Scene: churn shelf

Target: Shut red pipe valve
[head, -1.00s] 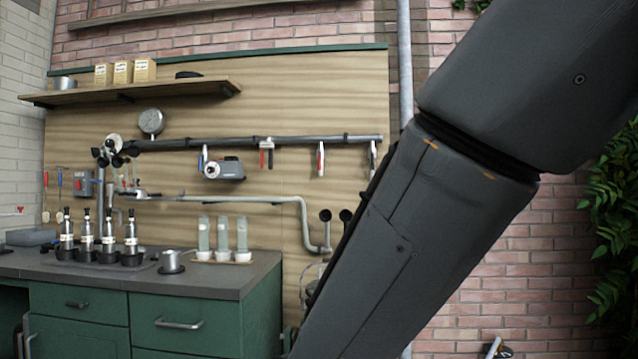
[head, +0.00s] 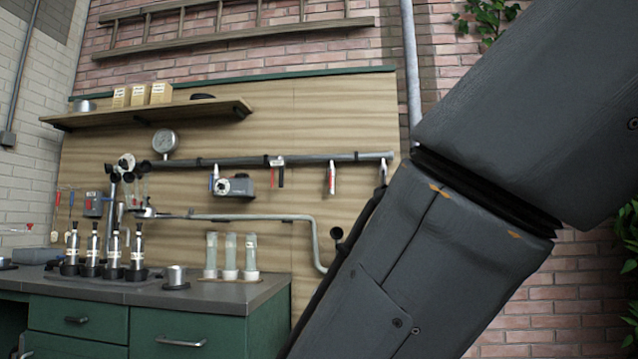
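An upper grey pipe (head: 235,161) runs across a wooden wall panel (head: 300,110). Small lever-like parts hang from it. One has a red part (head: 281,177) below a white tag, and another (head: 332,178) further right is red and white. They are too small for me to tell which is the red pipe valve or how its handle is set. A lower pipe (head: 250,217) bends down at its right end, partly behind my arm. My gripper is out of view; only my dark arm links cross the right side.
A grey-topped green cabinet (head: 180,294) stands below the panel, with several dark-capped bottles (head: 93,247) and clear tubes (head: 230,253). A shelf (head: 150,112) holds boxes above. A round gauge (head: 165,141) sits over the pipe. Plants grow at the right edge.

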